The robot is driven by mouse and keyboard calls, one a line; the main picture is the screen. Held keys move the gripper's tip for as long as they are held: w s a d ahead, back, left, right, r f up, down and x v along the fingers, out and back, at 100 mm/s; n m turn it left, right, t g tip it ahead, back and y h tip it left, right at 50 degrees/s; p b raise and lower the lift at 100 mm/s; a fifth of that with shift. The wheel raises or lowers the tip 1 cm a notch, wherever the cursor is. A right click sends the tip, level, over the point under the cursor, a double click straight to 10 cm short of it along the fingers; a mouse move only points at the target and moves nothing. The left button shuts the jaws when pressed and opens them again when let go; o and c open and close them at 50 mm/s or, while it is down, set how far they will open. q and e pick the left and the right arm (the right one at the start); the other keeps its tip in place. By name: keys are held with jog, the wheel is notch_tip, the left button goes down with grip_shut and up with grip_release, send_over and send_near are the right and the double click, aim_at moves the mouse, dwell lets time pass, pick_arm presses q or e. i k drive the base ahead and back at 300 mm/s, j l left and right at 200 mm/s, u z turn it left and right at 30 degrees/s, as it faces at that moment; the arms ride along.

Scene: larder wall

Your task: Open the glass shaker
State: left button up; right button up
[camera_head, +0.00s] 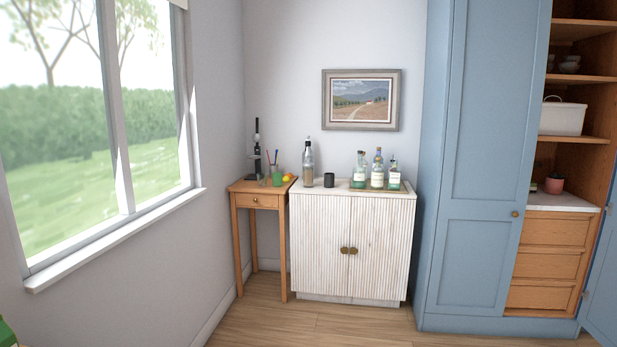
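A tall glass shaker (308,165) with a narrow top stands upright on the left part of the white ribbed cabinet's top (341,188). It looks closed, but it is too small to tell its lid clearly. Nothing touches it. Neither of my grippers is in view.
A black cup (329,180) stands right of the shaker. Several bottles (377,170) stand on a tray further right. A tall blue cupboard (470,170) stands at right. The floor (320,325) in front is clear.

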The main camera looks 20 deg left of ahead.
aim_at(307, 172)
jog(key=i+z, duration=0.1)
jog(key=i, duration=0.6)
jog(key=i+j+z, duration=0.1)
jog(key=i, duration=0.6)
jog(key=i+j, duration=0.15)
jog(key=i, duration=0.55)
jog(key=i+j+z, duration=0.15)
jog(key=i+j, duration=0.35)
jog(key=i+j+z, duration=0.1)
jog(key=i+j, duration=0.35)
jog(key=j, duration=0.15)
jog(key=i+j+z, duration=0.15)
jog(key=i+j, duration=0.3)
jog(key=j, duration=0.15)
